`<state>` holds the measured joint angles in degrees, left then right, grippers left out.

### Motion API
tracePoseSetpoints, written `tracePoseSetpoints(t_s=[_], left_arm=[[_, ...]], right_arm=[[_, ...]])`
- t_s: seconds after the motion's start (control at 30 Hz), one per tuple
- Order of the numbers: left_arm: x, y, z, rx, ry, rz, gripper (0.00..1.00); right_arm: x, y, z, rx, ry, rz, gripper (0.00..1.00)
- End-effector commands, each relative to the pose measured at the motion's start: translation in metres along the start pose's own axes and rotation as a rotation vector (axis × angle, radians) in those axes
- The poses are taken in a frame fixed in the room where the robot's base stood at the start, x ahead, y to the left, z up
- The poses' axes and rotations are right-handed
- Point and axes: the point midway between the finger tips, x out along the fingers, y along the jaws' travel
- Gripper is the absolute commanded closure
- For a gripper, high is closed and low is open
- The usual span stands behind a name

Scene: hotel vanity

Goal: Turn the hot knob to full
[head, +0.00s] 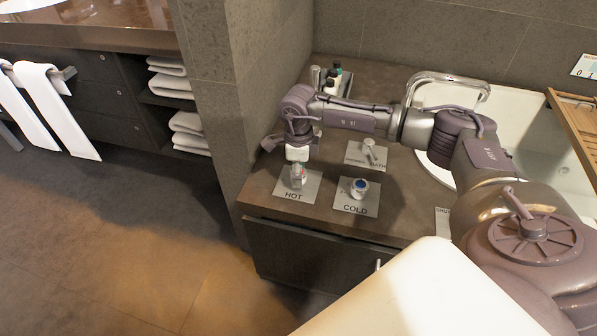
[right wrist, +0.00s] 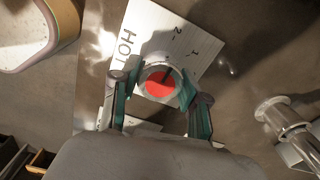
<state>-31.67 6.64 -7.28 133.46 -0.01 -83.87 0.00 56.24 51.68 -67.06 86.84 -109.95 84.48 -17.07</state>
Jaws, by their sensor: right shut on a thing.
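The hot knob (right wrist: 159,82) has a red top with a dark pointer line and a pale rim. It sits on a white plate (right wrist: 181,38) marked HOT, with scale numbers 1 and 2 in view. My right gripper (right wrist: 155,92) is shut on the knob from both sides with its green-lined fingers. In the head view my right gripper (head: 298,172) points down over the HOT plate (head: 311,187) at the counter's front left, hiding most of the knob. My left gripper is not in view.
The blue-topped cold knob (head: 359,187) stands just right on its COLD plate (head: 345,206). Behind is a lever on a BATH plate (head: 368,148). Small bottles (head: 333,77) stand at the back, and a chrome faucet (head: 447,78) arches over the basin.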

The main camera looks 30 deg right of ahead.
Motion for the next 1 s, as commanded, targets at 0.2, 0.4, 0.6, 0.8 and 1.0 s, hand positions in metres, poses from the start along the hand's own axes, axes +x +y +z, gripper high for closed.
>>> tracePoseSetpoints(t_s=[0.2, 0.4, 0.6, 0.8, 1.0], left_arm=[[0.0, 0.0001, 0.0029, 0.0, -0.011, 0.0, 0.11], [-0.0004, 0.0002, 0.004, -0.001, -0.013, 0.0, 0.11], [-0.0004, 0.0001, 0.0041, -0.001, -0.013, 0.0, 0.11], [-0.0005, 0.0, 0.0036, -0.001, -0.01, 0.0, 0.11], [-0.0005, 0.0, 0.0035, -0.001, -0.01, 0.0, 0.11]], right_arm=[[-0.0005, -0.0006, -0.0001, -0.051, -0.001, -0.001, 0.9], [-0.0006, -0.0006, -0.0001, -0.064, -0.001, -0.001, 0.9], [-0.0006, -0.0007, -0.0001, -0.064, 0.0, -0.002, 0.9], [-0.0006, -0.0007, -0.0001, -0.063, 0.0, -0.002, 0.35], [-0.0004, -0.0004, -0.0001, -0.062, 0.0, -0.001, 0.3]])
